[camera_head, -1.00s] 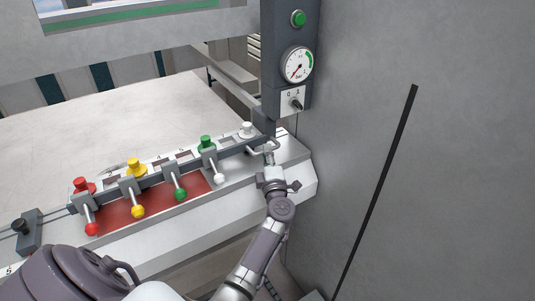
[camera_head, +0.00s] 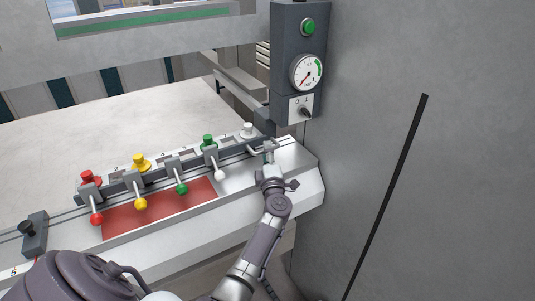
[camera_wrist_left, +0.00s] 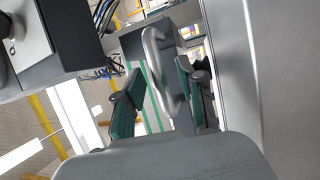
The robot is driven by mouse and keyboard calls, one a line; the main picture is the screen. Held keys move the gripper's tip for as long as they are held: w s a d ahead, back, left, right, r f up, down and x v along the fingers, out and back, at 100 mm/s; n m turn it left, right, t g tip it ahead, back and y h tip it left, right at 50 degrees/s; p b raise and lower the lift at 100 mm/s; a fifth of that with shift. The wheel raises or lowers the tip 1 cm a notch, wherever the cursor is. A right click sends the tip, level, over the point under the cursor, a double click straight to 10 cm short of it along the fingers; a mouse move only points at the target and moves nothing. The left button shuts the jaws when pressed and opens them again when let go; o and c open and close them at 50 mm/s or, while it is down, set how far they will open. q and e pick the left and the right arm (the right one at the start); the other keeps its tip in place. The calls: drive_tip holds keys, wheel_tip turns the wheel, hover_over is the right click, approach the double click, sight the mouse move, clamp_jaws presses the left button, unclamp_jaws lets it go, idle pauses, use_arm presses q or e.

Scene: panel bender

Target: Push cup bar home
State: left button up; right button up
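The cup bar (camera_head: 162,174) is a long grey rail bearing coloured cups and ball-ended levers in red, yellow, green and white. It lies across the machine's pale ledge, behind a dark red strip (camera_head: 160,208). A bent metal handle (camera_head: 262,150) sticks out at its right end. My left gripper (camera_head: 269,152) is at this handle. In the left wrist view, the handle (camera_wrist_left: 157,60) stands between the green-padded fingers of my left gripper (camera_wrist_left: 157,88). The fingers are apart, with a gap on the left side; contact on the right cannot be told. My right gripper is out of view.
A dark control post with a green button (camera_head: 309,27), a pressure gauge (camera_head: 307,73) and a 0/1 switch (camera_head: 304,110) stands just behind the handle. A large grey cabinet wall (camera_head: 440,170) closes the right side. A dark block (camera_head: 34,233) sits at the ledge's left end.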

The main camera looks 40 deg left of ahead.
use_arm(q)
drive_tip(key=v, duration=1.2)
